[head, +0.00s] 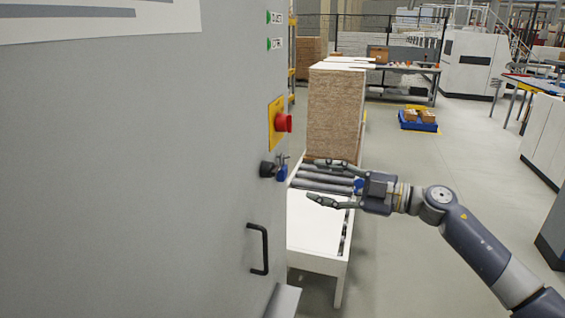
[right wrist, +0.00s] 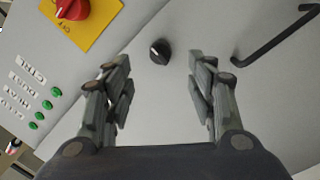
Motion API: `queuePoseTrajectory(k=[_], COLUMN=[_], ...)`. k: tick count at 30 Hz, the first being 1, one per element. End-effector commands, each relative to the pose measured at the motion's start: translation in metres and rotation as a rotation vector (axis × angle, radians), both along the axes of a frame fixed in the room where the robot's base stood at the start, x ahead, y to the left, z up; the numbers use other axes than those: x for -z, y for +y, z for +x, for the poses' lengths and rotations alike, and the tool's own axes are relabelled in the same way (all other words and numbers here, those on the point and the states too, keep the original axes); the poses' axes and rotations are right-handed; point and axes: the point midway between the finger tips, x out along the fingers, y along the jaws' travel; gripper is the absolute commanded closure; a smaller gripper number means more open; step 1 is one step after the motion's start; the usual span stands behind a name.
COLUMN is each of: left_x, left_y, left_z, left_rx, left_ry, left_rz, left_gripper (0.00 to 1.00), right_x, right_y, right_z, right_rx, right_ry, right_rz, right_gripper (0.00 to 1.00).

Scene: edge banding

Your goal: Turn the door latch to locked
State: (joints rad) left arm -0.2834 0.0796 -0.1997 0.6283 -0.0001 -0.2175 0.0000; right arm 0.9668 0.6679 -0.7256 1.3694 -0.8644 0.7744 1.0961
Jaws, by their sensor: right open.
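The door latch is a small black knob (head: 267,169) on the grey cabinet door, below a red switch. In the right wrist view the knob (right wrist: 159,51) shows between and beyond my fingers, with a small pale mark on its face. My right gripper (head: 322,180) is open and empty, its fingers pointing left toward the door. It also shows open in the right wrist view (right wrist: 160,75), with a gap between the fingers and the knob. My left gripper is out of view.
A red rotary switch (head: 283,122) on a yellow plate sits above the knob. A black door handle (head: 258,249) is below it. Green buttons (right wrist: 47,105) line the panel. A roller conveyor (head: 322,178) and a stack of boards (head: 333,115) stand behind my gripper.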

Motion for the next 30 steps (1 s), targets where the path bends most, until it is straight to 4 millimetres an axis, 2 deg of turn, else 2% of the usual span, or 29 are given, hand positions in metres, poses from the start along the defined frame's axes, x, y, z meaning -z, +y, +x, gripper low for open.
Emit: queuePoseTrajectory(k=[5,9,13,17,21,25,30], left_x=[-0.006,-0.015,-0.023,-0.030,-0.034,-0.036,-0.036], left_y=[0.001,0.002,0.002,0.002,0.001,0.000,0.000], left_z=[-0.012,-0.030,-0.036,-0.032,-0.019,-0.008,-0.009], left_rx=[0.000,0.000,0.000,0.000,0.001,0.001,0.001], left_ry=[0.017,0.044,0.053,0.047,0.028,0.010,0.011], left_rz=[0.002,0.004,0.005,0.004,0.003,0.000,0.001], left_gripper=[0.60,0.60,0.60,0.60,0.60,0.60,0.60], right_x=[-0.006,-0.008,-0.008,-0.007,-0.005,-0.004,-0.003], right_y=[0.013,0.036,0.060,0.080,0.093,0.099,0.100], right_z=[0.002,0.012,0.023,0.031,0.038,0.041,0.042], right_rx=[-0.013,-0.012,-0.011,-0.011,-0.008,-0.008,-0.007], right_ry=[-0.003,-0.003,-0.002,-0.003,-0.003,-0.005,-0.004], right_rz=[-0.011,-0.009,-0.007,-0.008,-0.009,-0.009,-0.010], right_gripper=[0.48,0.48,0.48,0.48,0.48,0.48,0.48])
